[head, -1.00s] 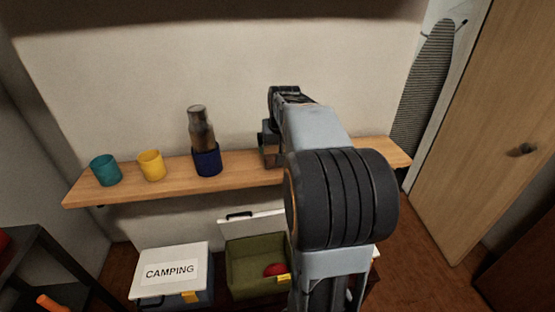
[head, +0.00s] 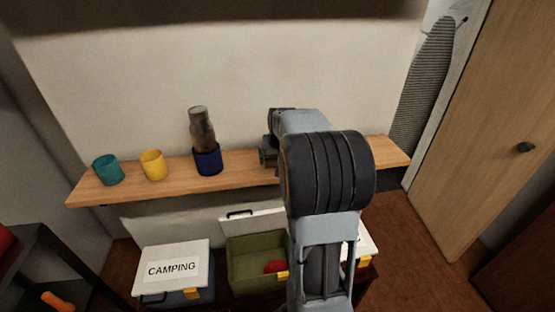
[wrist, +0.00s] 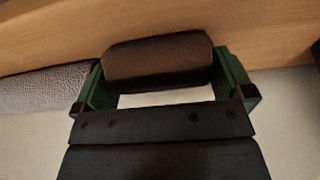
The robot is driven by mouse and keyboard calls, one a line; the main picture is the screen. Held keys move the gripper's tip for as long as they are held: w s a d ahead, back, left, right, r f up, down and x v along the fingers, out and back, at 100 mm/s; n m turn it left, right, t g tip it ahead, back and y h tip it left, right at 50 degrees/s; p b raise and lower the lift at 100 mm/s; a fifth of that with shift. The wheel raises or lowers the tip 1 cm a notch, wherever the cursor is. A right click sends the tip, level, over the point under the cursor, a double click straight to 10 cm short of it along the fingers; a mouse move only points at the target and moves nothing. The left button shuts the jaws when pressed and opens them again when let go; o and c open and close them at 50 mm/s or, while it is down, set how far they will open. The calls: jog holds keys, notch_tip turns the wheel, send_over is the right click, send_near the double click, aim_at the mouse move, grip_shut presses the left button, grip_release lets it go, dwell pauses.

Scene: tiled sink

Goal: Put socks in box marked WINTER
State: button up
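In the wrist view a dark brown ribbed roll (wrist: 158,62), which looks like rolled socks, lies between the green fingers of my gripper (wrist: 165,82). Both fingers are close to its ends; whether they press on it is unclear. In the head view my gripper (head: 268,152) is at the shelf, mostly hidden behind my arm, and the roll cannot be seen. An open olive box (head: 256,262) with a red item inside stands below the shelf. A white-lidded box (head: 364,243) is partly hidden behind my arm. No WINTER label is readable.
The wooden shelf (head: 140,188) holds a teal cup (head: 107,170), a yellow cup (head: 153,165) and a dark bottle in a blue cup (head: 207,160). A grey textured item (wrist: 45,90) lies beside the roll. A closed CAMPING box (head: 172,268) stands lower left.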

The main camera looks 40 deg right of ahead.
jog(key=c, duration=0.6)
jog(key=shift+c, duration=0.2)
